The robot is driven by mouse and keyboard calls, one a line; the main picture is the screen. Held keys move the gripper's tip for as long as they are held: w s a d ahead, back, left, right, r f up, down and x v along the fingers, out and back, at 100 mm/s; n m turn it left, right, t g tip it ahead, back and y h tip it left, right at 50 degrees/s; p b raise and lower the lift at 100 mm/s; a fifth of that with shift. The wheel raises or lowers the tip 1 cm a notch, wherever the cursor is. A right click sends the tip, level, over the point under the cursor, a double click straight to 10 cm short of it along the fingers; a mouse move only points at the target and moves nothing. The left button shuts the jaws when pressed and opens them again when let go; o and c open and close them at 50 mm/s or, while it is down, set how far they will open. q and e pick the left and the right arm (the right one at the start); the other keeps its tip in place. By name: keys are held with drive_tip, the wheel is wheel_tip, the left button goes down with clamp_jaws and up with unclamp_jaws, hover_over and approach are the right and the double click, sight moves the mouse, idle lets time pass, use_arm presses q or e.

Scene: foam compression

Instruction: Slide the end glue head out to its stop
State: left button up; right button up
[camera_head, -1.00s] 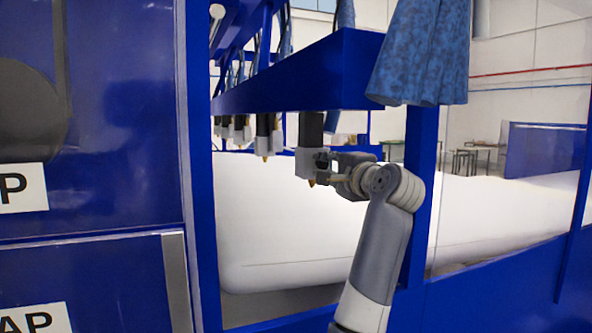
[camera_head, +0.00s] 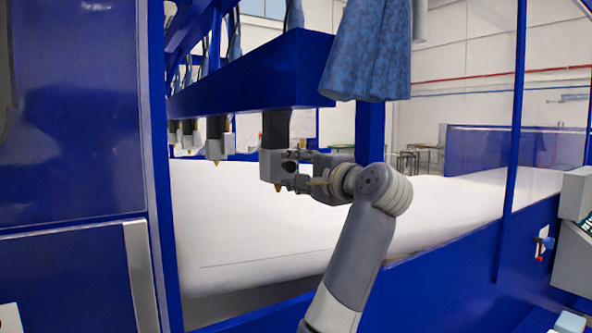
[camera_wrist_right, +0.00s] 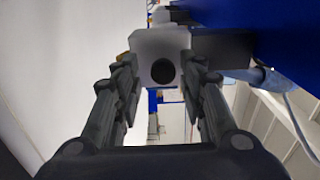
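The end glue head (camera_head: 275,162) hangs under the blue beam (camera_head: 250,78) near its front end. It has a black upper part, a grey block and a brass nozzle. My right gripper (camera_head: 290,170) comes from the right, with its fingers at the block. My left gripper is out of view.
A white foam block (camera_head: 255,240) lies below the heads. A blue post (camera_head: 370,130) and a blue hanging hose sleeve (camera_head: 372,50) stand close to my right arm. A blue cabinet (camera_head: 75,120) fills the left side.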

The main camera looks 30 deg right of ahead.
drive_tip(key=shift+s+r, duration=0.1)
drive_tip(key=s, duration=1.2)
drive_tip(key=shift+d, duration=0.2)
